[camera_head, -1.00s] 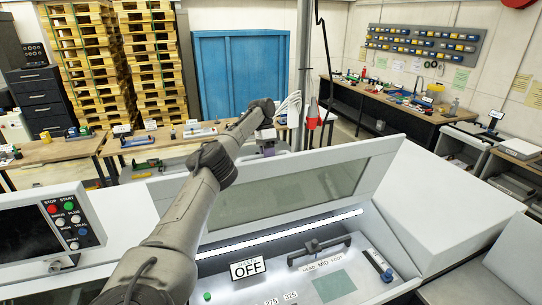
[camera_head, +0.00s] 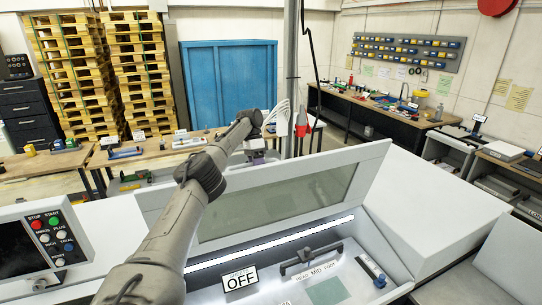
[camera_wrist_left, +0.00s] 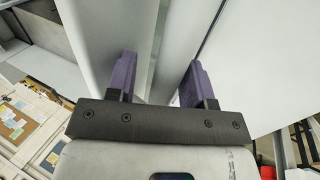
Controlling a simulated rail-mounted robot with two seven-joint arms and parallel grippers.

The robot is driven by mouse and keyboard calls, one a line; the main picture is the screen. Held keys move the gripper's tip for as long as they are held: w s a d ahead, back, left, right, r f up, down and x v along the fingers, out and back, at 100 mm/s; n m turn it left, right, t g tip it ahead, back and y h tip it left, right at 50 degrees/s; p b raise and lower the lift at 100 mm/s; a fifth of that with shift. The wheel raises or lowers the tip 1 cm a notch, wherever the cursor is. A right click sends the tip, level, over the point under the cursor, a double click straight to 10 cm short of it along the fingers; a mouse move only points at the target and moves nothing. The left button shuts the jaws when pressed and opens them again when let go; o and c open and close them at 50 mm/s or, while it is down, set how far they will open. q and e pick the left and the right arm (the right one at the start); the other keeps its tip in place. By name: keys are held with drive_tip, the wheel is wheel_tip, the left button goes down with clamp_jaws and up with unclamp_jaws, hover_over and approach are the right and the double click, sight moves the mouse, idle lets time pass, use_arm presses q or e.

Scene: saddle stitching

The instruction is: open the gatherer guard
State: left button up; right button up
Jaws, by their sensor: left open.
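The guard (camera_head: 362,180), a pale lid with a see-through window, stands raised and tilted on the machine, showing the lit bay below. My left arm reaches over the machine from the lower left to the guard's far side. My left gripper (camera_head: 257,158) is small there, behind the guard's upper edge and partly hidden. In the left wrist view my left gripper (camera_wrist_left: 160,76) has its two purple fingers apart, with pale panel surfaces between and beyond them. I cannot tell whether either finger touches the guard. My right gripper is out of view.
The open bay holds an OFF sign (camera_head: 240,279) and a dark bar handle (camera_head: 311,257). A control panel (camera_head: 50,235) with red and green buttons is at the left. Workbenches (camera_head: 405,122), pallet stacks and a blue cabinet (camera_head: 229,85) stand behind.

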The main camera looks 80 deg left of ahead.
use_arm(q)
drive_tip(key=shift+s+r, duration=0.1)
drive_tip(key=shift+r, duration=2)
drive_tip(key=w+d+r, duration=0.6)
drive_tip(key=w+d, duration=0.1)
drive_tip(key=d, duration=0.2)
drive_tip(key=shift+r, duration=0.3)
